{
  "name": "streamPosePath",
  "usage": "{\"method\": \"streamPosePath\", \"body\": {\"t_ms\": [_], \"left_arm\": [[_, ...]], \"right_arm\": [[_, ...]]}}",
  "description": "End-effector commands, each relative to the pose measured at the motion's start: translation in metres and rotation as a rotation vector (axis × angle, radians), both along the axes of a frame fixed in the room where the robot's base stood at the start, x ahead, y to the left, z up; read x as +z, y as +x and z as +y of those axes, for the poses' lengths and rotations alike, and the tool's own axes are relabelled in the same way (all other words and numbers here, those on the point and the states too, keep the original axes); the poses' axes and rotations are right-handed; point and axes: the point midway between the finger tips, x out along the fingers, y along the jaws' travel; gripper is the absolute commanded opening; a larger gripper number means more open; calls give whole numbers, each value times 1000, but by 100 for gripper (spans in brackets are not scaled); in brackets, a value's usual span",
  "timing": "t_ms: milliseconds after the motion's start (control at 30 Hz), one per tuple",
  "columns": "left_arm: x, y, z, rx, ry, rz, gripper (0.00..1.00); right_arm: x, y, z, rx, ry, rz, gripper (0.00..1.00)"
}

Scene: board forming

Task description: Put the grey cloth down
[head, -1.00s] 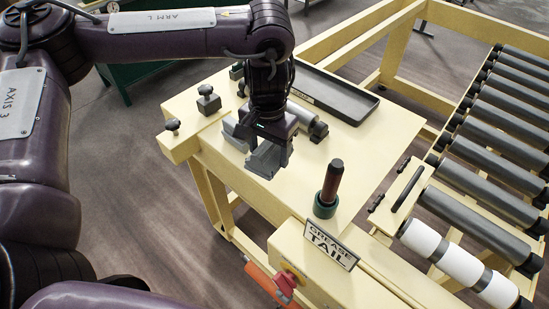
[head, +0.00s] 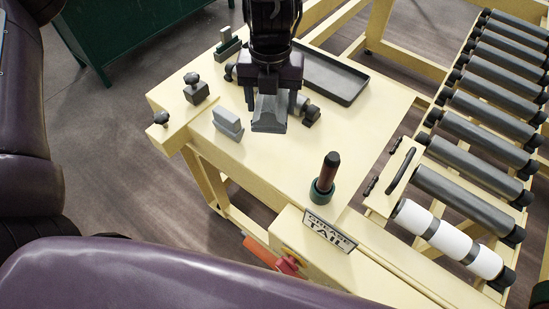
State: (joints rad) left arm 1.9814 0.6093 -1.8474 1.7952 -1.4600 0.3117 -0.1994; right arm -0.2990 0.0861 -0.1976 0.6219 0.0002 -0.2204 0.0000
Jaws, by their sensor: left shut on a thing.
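The grey cloth (head: 269,112) hangs between the fingers of my left gripper (head: 272,100), in the middle of the head view. The gripper points down and is shut on the cloth over the pale yellow table (head: 290,165). Whether the cloth's lower edge touches the table top is hard to tell. A separate grey block (head: 228,123) sits on the table just left of the gripper. My right gripper is not in view.
A dark tray (head: 335,75) lies behind the gripper. A cylindrical part (head: 308,110) is close on its right. A brown-handled tool stands in a green holder (head: 322,190) nearer the front. Dark knobs (head: 195,90) stand at left. Rollers (head: 470,140) run along the right.

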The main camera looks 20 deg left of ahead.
Motion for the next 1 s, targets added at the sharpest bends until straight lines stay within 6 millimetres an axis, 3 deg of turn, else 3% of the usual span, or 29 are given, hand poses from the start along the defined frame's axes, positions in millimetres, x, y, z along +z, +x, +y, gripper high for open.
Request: {"method": "streamPosePath", "body": {"t_ms": [200,433,1000], "left_arm": [[13,-2,-7,-413,4,0,45],[6,-2,-8,-560,5,3,45],[-125,-4,-9,-558,4,5,45]], "right_arm": [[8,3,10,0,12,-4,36],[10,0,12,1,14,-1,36],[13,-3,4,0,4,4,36]]}}
